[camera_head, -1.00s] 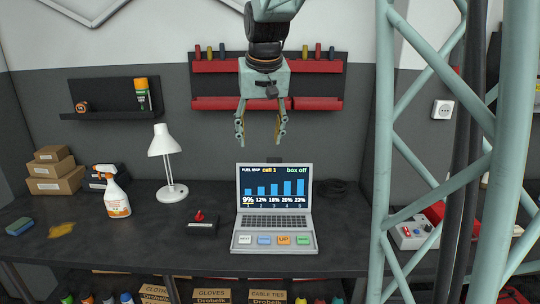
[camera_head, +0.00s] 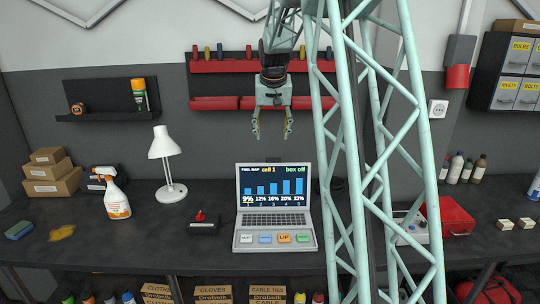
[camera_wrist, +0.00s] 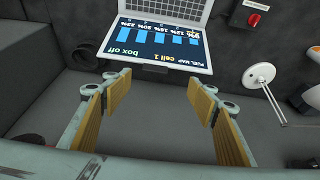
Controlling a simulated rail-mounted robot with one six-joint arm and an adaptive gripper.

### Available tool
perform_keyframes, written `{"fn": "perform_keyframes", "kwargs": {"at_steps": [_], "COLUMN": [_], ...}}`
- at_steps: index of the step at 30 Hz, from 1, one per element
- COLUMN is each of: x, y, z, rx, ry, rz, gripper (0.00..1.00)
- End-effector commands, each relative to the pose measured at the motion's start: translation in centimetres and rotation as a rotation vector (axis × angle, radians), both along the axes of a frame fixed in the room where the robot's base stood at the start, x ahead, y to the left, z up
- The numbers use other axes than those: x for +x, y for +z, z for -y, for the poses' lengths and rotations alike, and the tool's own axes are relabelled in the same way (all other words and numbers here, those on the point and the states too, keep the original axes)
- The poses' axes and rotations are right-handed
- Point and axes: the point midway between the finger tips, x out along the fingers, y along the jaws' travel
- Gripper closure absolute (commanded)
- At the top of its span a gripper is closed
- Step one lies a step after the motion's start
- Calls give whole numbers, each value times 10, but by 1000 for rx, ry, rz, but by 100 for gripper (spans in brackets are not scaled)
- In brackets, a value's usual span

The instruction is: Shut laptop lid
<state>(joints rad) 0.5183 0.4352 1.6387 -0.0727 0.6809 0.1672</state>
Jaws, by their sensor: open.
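The laptop (camera_head: 274,208) stands open on the dark workbench, with its lid raised and the screen (camera_head: 274,187) lit with a bar chart reading "FUEL MAP cell 1, box off". Its keyboard base (camera_head: 275,230) has several coloured buttons along the front. My gripper (camera_head: 272,136) is open and empty, pointing down above and behind the lid near the back wall. In the wrist view, the laptop screen (camera_wrist: 165,38) shows upside down beyond the open fingers (camera_wrist: 160,97), apart from them.
A lamp (camera_head: 169,188), a spray bottle (camera_head: 116,201) and a small box with a red switch (camera_head: 203,223) stand left of the laptop. A red case (camera_head: 453,217) lies to the right. Shelves (camera_head: 225,66) hang behind my gripper.

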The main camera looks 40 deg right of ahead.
Motion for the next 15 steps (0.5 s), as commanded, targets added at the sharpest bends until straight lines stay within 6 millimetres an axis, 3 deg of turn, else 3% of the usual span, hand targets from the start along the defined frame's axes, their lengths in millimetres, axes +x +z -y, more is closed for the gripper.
{"fn": "perform_keyframes", "kwargs": {"at_steps": [6, 15], "x": [9, 10], "y": [-11, -13], "z": [26, 30], "rx": [-1, -1], "ry": [-23, -27], "rz": [1, 2], "gripper": [47, 47]}}
